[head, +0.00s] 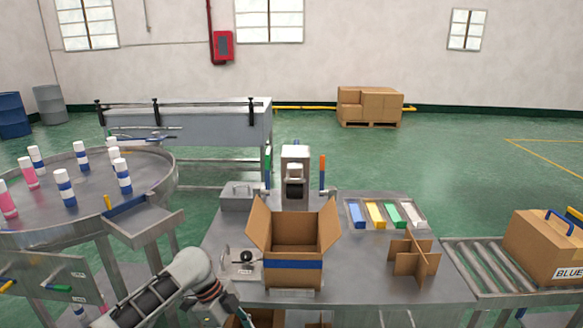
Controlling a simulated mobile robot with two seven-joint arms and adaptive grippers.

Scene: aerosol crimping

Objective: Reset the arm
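My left arm comes in from the bottom left and bends at the front left edge of the steel table (385,287). Its far end, with my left gripper (222,306), points down near that edge. The fingers are too small and dark to make out, and I see nothing clearly held. My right arm and gripper are not in view. An open cardboard box (292,243) with a blue band stands at the middle of the table, right of my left arm.
A round table (100,190) with white-capped blue and pink cans stands left. A crimping machine (295,168) is behind the box. Colored strips (375,214) and a cardboard divider (412,258) lie right. A roller conveyor (490,265) carries a closed box (545,245) marked BLUE.

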